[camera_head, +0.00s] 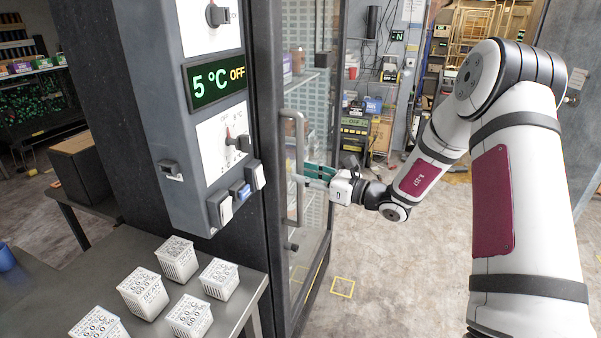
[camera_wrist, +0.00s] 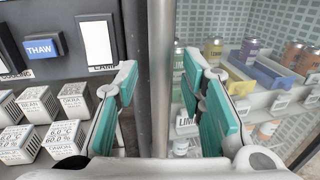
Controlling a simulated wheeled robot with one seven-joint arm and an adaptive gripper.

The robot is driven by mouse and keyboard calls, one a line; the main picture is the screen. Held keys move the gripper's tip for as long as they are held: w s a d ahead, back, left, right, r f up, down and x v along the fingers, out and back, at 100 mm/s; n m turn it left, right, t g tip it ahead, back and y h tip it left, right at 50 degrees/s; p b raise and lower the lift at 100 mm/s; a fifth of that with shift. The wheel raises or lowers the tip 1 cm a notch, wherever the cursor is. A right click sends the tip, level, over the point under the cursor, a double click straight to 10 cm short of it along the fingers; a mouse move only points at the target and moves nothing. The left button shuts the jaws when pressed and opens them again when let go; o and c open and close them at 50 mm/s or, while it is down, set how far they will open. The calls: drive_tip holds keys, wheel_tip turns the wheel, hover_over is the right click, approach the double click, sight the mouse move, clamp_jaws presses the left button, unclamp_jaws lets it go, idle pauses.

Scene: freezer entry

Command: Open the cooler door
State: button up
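The cooler door (camera_head: 316,92) is a tall glass door in a dark frame, in the middle of the head view. It looks closed. Its handle (camera_head: 300,130) is a grey vertical bar on the door's left side. My gripper (camera_head: 308,172) is level with the handle's middle, its teal fingers pointing at the bar. In the wrist view my gripper (camera_wrist: 166,95) is open, one finger on each side of the handle (camera_wrist: 160,60). Gaps show between the bar and both fingers.
The control panel (camera_head: 215,125), reading 5 °C OFF, stands left of the door. A table (camera_head: 251,290) below it holds several white printed boxes (camera_head: 177,260). Cans (camera_wrist: 213,48) and bins show behind the glass. The floor (camera_head: 390,285) right of the door is clear.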

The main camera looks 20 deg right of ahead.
drive_tip(key=shift+x, duration=1.1)
clamp_jaws()
